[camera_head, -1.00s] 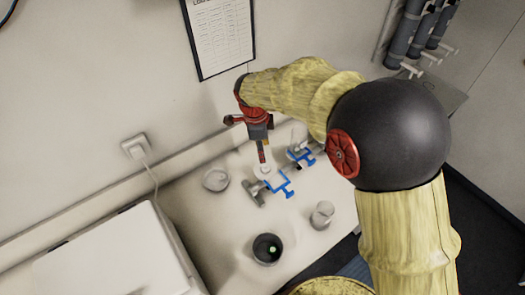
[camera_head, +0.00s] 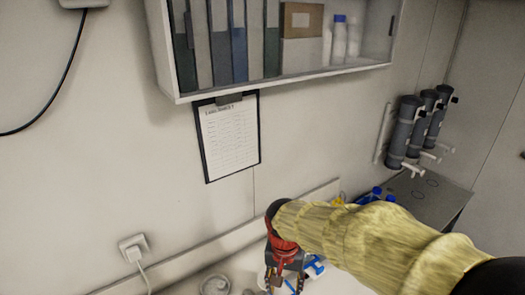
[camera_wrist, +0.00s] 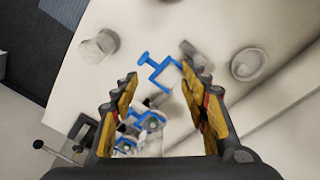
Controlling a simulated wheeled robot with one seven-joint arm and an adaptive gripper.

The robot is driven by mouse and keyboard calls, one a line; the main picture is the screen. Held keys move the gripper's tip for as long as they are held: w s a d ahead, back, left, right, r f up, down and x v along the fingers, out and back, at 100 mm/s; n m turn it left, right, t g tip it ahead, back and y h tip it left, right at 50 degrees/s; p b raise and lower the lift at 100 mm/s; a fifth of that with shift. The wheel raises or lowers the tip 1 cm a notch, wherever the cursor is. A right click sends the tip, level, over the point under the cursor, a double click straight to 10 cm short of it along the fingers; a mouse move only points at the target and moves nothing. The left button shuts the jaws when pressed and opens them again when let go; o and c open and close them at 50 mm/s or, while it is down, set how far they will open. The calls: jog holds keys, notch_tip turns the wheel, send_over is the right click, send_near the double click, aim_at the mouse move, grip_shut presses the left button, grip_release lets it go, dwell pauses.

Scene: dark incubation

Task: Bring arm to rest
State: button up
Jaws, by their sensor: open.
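My gripper (camera_head: 284,282) is at the lower middle of the head view, above the white bench, at the end of my yellow arm. In the wrist view my gripper (camera_wrist: 160,108) has its two jaws wide apart, with nothing held between them. Below it on the bench (camera_wrist: 200,30) are a blue clamp-like bracket (camera_wrist: 158,72) and another blue fitting (camera_wrist: 146,120) beside a small container, partly hidden by the left jaw. In the head view the gripper's fingertips are near the bottom edge and much of the bench is cut off.
A wall shelf (camera_head: 285,82) with binders and bottles hangs above. A clipboard (camera_head: 230,135) hangs on the wall. Grey cylinders (camera_head: 404,130) are mounted at the right. A clear cup (camera_wrist: 100,45) and a round dish (camera_wrist: 248,64) stand on the bench.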

jog(key=s+d+r+n+t+b, duration=0.2)
jog(key=s+d+t+b, duration=0.3)
jog(key=s+d+b, duration=0.6)
jog(key=s+d, duration=0.2)
jog(key=s, duration=0.2)
jog(key=shift+s+r+n+y, duration=0.2)
jog(key=shift+s+n+y, duration=0.1)
jog(key=shift+n, duration=0.1)
jog(key=shift+o, duration=0.4)
